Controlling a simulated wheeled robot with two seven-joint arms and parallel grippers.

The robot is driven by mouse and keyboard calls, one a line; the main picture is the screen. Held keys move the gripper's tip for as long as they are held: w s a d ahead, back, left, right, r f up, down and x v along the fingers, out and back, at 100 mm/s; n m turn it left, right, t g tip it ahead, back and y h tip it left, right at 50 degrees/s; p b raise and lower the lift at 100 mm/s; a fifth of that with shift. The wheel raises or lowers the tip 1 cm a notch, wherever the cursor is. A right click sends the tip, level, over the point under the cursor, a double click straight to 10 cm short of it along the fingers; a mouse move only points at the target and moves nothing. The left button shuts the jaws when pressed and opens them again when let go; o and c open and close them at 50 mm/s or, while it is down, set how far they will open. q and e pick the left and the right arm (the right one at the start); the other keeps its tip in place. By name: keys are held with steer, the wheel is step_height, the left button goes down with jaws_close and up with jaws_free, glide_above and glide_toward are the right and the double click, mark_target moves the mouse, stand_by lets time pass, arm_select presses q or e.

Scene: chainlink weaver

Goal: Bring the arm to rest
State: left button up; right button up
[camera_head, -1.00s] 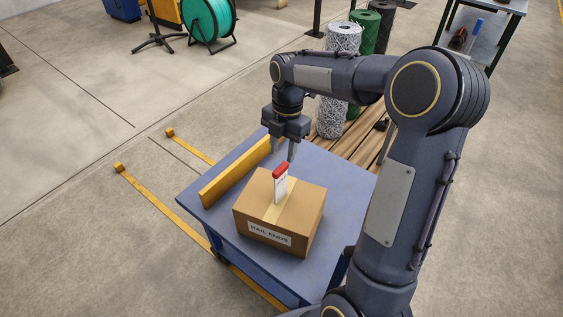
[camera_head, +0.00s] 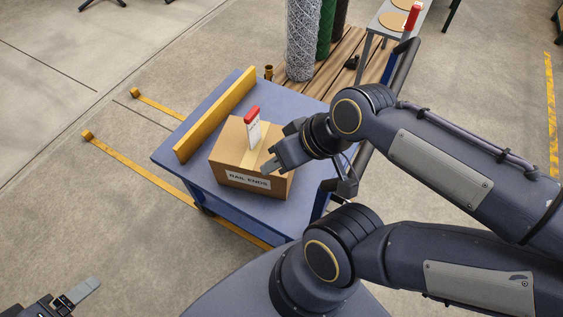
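My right arm comes in from the right, bent. Its gripper (camera_head: 272,164) is at the right side of the cardboard box (camera_head: 228,150), in front of part of its top in the picture. It is seen at a steep angle, so its finger gap is unclear. Nothing shows held in it. The box, labelled "RAIL ENDS", sits on a blue cart (camera_head: 172,157).
A yellow rail (camera_head: 215,115) runs along the cart's left edge. Behind the cart, mesh rolls (camera_head: 301,40) stand on a wooden pallet (camera_head: 325,60). A grey table (camera_head: 372,27) with another red-topped object (camera_head: 411,17) is at the upper right.

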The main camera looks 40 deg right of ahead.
steer(key=shift+m, duration=0.6)
steer(key=r+p, duration=0.4)
steer(key=p, duration=0.1)
steer(key=shift+s+a+r, duration=0.25)
steer(key=shift+s, duration=0.1)
